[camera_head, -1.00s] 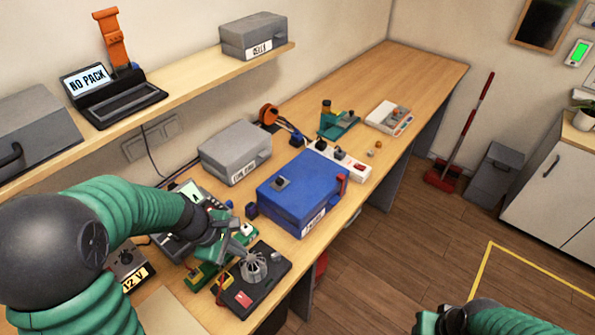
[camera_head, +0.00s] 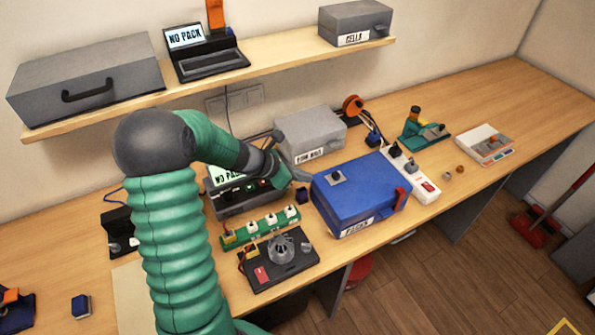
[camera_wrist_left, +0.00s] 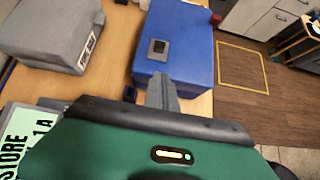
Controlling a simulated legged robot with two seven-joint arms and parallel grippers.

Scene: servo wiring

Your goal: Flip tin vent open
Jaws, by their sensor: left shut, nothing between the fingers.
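The blue tin (camera_head: 368,180) stands closed on the workbench, with a label on its front and a red part at its right corner. Its vent (camera_head: 336,177) is a small grey square piece on the lid near the left edge, and looks flat. In the left wrist view the vent (camera_wrist_left: 158,47) shows a dark centre on the blue lid (camera_wrist_left: 190,40). My left gripper (camera_head: 304,175) is shut and empty beside the tin's left edge. In the left wrist view its fingertips (camera_wrist_left: 161,84) point toward the vent, just short of it. My right gripper is out of view.
A grey case (camera_head: 310,135) stands behind the tin on the left. A black board (camera_head: 285,272) with a grey round part and a green strip (camera_head: 262,227) lie in front to the left. A white power strip (camera_head: 424,188) lies right of the tin.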

